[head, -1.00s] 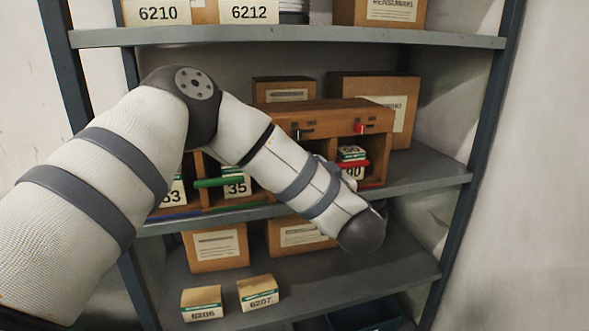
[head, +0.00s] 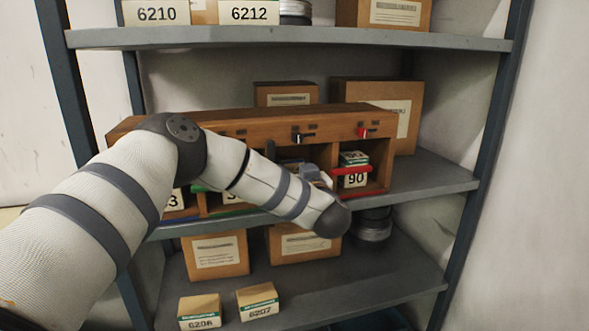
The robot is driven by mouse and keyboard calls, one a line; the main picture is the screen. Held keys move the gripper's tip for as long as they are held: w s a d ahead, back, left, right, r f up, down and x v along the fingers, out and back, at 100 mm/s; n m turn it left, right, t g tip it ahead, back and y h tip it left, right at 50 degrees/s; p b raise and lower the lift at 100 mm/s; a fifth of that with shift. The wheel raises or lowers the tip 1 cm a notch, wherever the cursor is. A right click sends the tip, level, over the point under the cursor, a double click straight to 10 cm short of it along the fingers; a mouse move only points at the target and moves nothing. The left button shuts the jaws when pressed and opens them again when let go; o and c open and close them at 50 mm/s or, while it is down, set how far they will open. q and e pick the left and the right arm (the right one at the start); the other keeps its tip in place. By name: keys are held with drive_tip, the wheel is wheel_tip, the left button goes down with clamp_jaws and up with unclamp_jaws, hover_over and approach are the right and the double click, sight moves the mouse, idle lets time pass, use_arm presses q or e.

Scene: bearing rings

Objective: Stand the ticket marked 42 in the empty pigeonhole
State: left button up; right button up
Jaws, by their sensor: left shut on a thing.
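A wooden pigeonhole rack (head: 225,130) stands on the middle shelf. Its right compartment holds tickets, the front one marked 90 (head: 355,180), behind a red bar. The compartment left of it, under a black hook (head: 303,136), is mostly covered by my left arm; only its upper inside shows. My left gripper (head: 300,170) is at the opening of that compartment, largely hidden behind my own forearm. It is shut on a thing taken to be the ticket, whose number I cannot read. My right gripper is not in view.
Left compartments have green and blue bars and hold tickets, partly covered by my arm. Cardboard boxes (head: 405,100) stand behind the rack. Boxes and small cartons (head: 257,300) sit on the shelf below. An upper shelf (head: 290,37) runs overhead. The shelf right of the rack is clear.

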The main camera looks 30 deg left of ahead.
use_arm(q)
drive_tip(key=shift+f, duration=0.15)
drive_tip(key=o, duration=1.2)
